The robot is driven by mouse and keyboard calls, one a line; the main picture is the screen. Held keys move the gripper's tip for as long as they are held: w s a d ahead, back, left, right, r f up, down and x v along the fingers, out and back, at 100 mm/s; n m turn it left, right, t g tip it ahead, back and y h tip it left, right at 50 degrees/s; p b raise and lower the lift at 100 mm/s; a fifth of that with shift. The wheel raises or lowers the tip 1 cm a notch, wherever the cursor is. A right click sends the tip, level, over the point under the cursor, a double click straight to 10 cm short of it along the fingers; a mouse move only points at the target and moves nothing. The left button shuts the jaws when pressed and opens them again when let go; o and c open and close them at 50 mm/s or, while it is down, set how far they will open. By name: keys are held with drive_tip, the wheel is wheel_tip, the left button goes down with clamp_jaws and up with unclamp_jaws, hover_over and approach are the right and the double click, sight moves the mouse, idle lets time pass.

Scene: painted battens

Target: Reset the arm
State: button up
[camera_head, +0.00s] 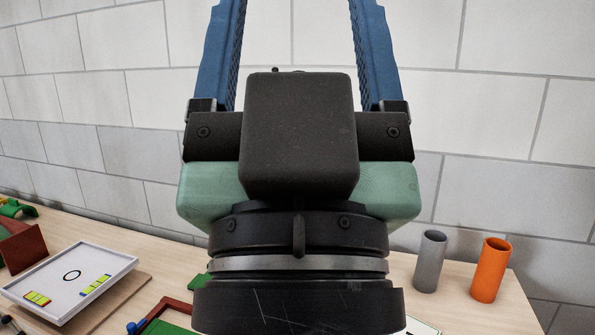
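My gripper (297,22) fills the middle of the head view and points up. Its two blue fingers stand wide apart, with only the wall visible between them. The fingertips are cut off by the top edge of the picture. The black and green gripper body hides the middle of the table. I see nothing held in the part that shows.
The wooden table (455,280) stands before a white block wall (490,110). At right are a grey cylinder (429,262) and an orange cylinder (490,270). At left are a white tray (72,282), a brown-red piece (22,247) and green parts (15,208).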

wheel_tip(320, 180, up, 14)
drive_tip(key=p, duration=1.2)
